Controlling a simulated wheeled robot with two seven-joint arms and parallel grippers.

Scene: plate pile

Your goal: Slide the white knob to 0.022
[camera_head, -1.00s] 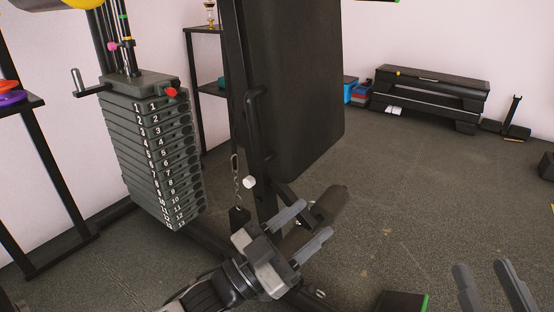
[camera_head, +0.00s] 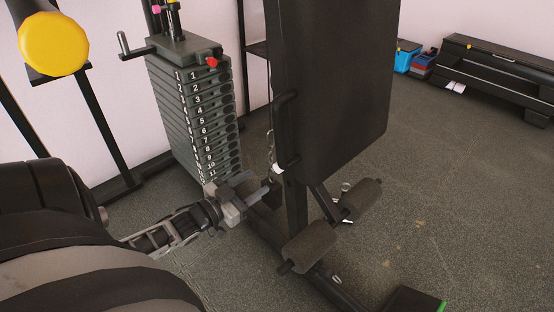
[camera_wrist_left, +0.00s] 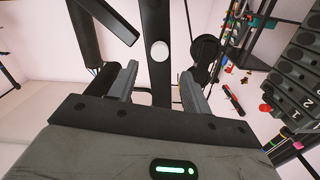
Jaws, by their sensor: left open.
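The white knob (camera_head: 278,169) is a small round piece on the machine's dark upright (camera_head: 295,207), near the lower end of a black handle. In the left wrist view the knob (camera_wrist_left: 159,51) lies ahead of the gap between my fingers. My left gripper (camera_head: 262,188) is open and empty, just below and left of the knob in the head view. In the left wrist view its two fingers (camera_wrist_left: 159,76) stand apart, one on each side of the knob's line, and no contact shows. My right gripper is in neither current view.
A numbered weight stack (camera_head: 200,110) stands left of the upright. A large black pad (camera_head: 335,80) rises to its right, with foam rollers (camera_head: 308,247) below. A chain (camera_head: 271,148) hangs close to the knob. Open floor (camera_head: 430,190) lies to the right.

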